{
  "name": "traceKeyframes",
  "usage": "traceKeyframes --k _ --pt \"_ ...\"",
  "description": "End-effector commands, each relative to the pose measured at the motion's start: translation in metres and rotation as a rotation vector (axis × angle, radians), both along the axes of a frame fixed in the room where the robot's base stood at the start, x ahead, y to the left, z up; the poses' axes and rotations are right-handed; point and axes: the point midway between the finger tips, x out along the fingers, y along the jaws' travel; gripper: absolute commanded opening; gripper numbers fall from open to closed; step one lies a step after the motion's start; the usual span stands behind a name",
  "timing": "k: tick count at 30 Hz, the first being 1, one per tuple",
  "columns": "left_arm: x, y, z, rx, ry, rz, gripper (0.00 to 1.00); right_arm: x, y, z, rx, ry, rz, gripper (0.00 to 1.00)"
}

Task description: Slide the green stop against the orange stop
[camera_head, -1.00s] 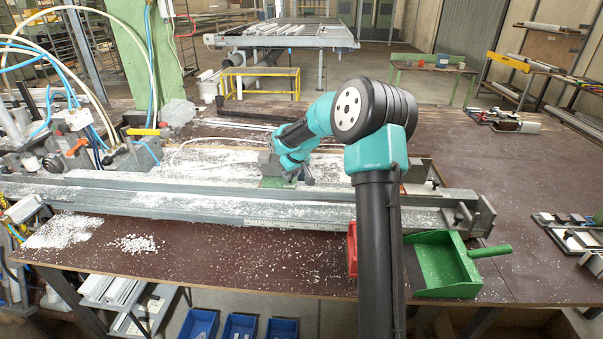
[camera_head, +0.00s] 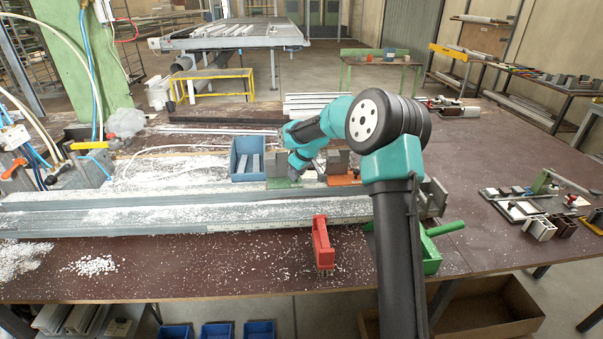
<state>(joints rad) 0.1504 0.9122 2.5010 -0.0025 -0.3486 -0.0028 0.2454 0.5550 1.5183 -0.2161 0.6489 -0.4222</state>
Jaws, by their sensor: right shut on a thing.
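The green stop (camera_head: 283,184), a green base with a grey block on it, sits at the bench's long metal rail. My right gripper (camera_head: 300,168) comes down from the right at its right side and is shut on it; the finger contact is small and partly hidden. The orange stop (camera_head: 344,181), an orange base with grey blocks on it, sits a short way to the right of the green stop. A gap seems to remain between them, partly covered by the gripper. My left gripper is out of view.
A blue bin (camera_head: 247,159) with light strips stands behind and left of the green stop. A green dustpan (camera_head: 431,250) is partly behind my arm. White chips litter the rail and bench.

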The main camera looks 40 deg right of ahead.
Motion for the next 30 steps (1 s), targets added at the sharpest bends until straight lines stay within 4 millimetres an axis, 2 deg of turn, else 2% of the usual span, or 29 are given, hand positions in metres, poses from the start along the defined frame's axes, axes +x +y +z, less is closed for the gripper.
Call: traceKeyframes --k 5,6,13,23,30 --pt "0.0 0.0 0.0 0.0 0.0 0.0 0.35 0.0 0.0 0.0 -0.001 0.0 0.001 0.0" --pt "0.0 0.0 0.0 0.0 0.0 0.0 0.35 0.0 0.0 0.0 -0.001 0.0 0.001 0.28" --pt "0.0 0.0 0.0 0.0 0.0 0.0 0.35 0.0 0.0 0.0 -0.001 0.0 0.0 0.5" --pt "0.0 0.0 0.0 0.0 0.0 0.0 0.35 -0.001 -0.001 0.002 0.0 -0.001 -0.001 0.51" --pt "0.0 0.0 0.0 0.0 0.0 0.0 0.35 -0.01 -0.003 0.025 -0.001 -0.003 -0.002 0.51"
